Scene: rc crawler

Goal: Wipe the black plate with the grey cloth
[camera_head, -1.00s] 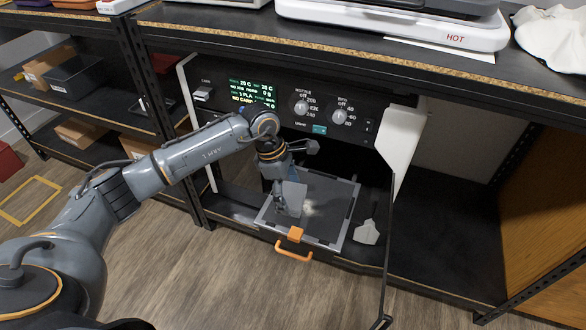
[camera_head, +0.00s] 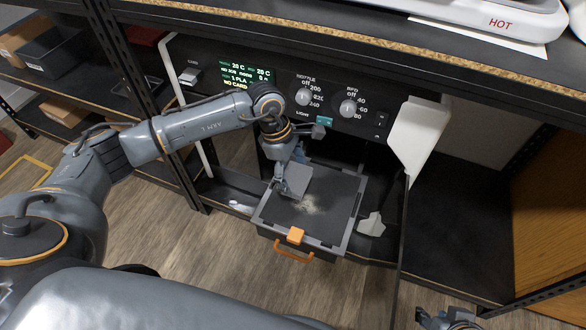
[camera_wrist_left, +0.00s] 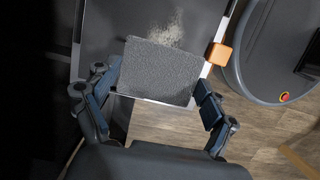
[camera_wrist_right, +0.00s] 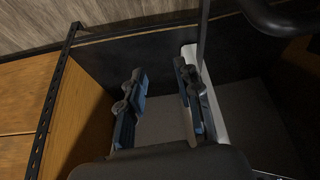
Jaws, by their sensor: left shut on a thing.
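The black plate (camera_head: 335,190) lies in a grey-framed tray that sticks out of the open machine front. A pale dusty patch (camera_head: 308,204) is near its middle; it also shows in the left wrist view (camera_wrist_left: 166,34). My left gripper (camera_head: 284,178) is shut on the grey cloth (camera_head: 296,181), at the left part of the plate beside the patch. In the left wrist view the cloth (camera_wrist_left: 160,73) spans between the fingers; whether it touches the plate is unclear. My right gripper (camera_wrist_right: 160,85) is open and empty, low at the right, away from the plate.
An orange handle (camera_head: 294,255) and orange clip (camera_head: 295,236) are at the tray's front. A pale scraper-like tool (camera_head: 371,224) lies right of the tray. The machine's open door (camera_head: 402,230) stands further right. A control panel (camera_head: 300,95) is above.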

